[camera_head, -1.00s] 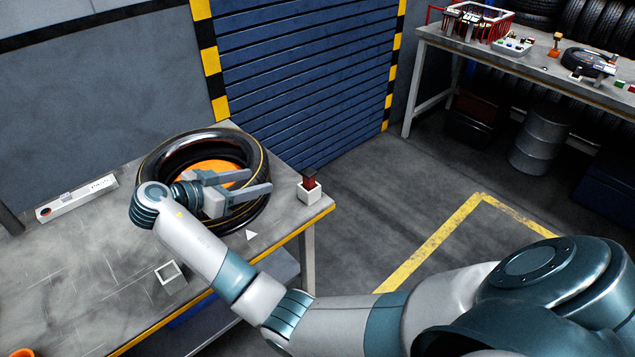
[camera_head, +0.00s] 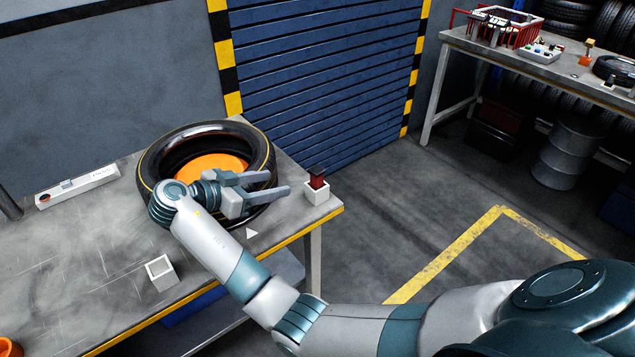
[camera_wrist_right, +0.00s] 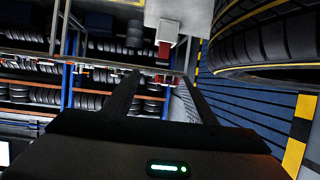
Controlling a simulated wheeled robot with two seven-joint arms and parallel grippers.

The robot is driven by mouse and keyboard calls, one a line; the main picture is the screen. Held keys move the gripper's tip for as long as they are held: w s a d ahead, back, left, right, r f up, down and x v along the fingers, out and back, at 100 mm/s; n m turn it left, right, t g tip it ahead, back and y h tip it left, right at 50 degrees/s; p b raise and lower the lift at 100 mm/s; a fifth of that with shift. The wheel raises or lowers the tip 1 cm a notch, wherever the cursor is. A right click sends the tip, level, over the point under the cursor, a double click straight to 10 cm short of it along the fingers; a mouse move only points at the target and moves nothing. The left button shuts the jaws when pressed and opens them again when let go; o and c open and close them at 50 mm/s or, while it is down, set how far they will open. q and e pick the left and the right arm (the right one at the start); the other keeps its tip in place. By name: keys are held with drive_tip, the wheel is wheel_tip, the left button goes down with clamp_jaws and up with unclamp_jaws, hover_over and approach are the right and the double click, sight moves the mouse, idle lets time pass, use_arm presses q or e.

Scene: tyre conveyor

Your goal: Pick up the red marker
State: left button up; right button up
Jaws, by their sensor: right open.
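The red marker (camera_head: 317,177) has a dark top and stands upright in a small white square holder (camera_head: 317,194) at the right corner of the near table. In the right wrist view, the red marker (camera_wrist_right: 164,50) and its white holder (camera_wrist_right: 167,32) show near the top, beyond the fingertips. My right gripper (camera_head: 278,183) is open and empty, over the right side of the tyre (camera_head: 262,152). Its fingers point toward the marker, a short gap to its left. The right gripper (camera_wrist_right: 158,76) also shows in the wrist view. My left gripper is not in view.
A second white square holder (camera_head: 161,273) and a small white triangle (camera_head: 251,233) lie on the near table (camera_head: 75,265). A grey-white bar-shaped device (camera_head: 78,187) lies at its back left. The far table (camera_head: 520,65) holds a red basket and small items.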

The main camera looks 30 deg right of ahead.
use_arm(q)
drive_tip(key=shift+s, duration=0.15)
use_arm(e)
drive_tip(key=p, duration=0.4)
approach(314, 176)
drive_tip(key=x, duration=0.5)
drive_tip(key=shift+w+d, duration=0.15)
drive_tip(key=shift+d, duration=0.2)
drive_tip(key=shift+w+d+f+p, duration=0.1)
drive_tip(key=shift+d+f+p, duration=0.25)
drive_tip(key=shift+d, duration=0.1)
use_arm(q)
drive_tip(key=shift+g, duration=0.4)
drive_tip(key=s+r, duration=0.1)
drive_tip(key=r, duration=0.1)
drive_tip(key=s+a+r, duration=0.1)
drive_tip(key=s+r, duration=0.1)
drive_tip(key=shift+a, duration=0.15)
